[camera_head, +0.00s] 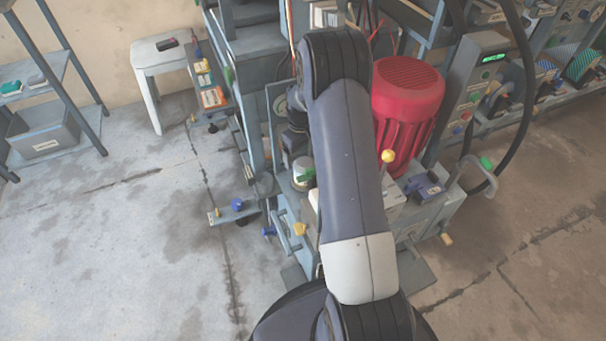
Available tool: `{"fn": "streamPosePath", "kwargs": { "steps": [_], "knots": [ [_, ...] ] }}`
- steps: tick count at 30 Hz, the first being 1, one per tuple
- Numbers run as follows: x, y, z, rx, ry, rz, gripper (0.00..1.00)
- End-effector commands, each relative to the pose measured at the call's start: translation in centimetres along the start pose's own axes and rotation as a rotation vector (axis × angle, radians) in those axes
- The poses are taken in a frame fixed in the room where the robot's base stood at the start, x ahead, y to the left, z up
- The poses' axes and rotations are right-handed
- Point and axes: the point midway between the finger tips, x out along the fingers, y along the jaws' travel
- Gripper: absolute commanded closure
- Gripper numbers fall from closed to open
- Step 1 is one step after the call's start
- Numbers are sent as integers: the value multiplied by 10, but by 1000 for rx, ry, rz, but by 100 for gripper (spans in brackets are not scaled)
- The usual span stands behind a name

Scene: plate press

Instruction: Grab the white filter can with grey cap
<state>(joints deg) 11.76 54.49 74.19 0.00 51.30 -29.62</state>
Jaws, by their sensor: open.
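A small pale can with a greyish top (302,165) stands on the machine's lower deck, just left of my arm. It looks like the white filter can with grey cap, but it is small and I cannot be sure. A green part sits against its front right side. My arm rises from the bottom centre and folds over at the top. Dark parts, probably my wrist, show left of the arm just above the can. My gripper's fingers are not visible; the arm likely hides them.
A red ribbed motor (407,95) stands right of my arm. A control box with a green display (487,58) and a black hose (524,90) are farther right. A white stool (160,60) and a shelf rack (45,140) stand left. The left floor is mostly clear.

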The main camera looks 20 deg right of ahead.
Motion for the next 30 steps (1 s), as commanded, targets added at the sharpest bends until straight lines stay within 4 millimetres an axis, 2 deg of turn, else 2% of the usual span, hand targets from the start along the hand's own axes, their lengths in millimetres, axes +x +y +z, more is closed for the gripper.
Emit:
{"fn": "streamPosePath", "kwargs": {
  "steps": [5,14,21,30],
  "knots": [
    [16,1,3,1,-1,-1,14],
    [58,4,11,2,-2,-1,14],
    [60,4,10,2,0,0,14],
    [60,4,10,1,0,0,37]
  ]
}}
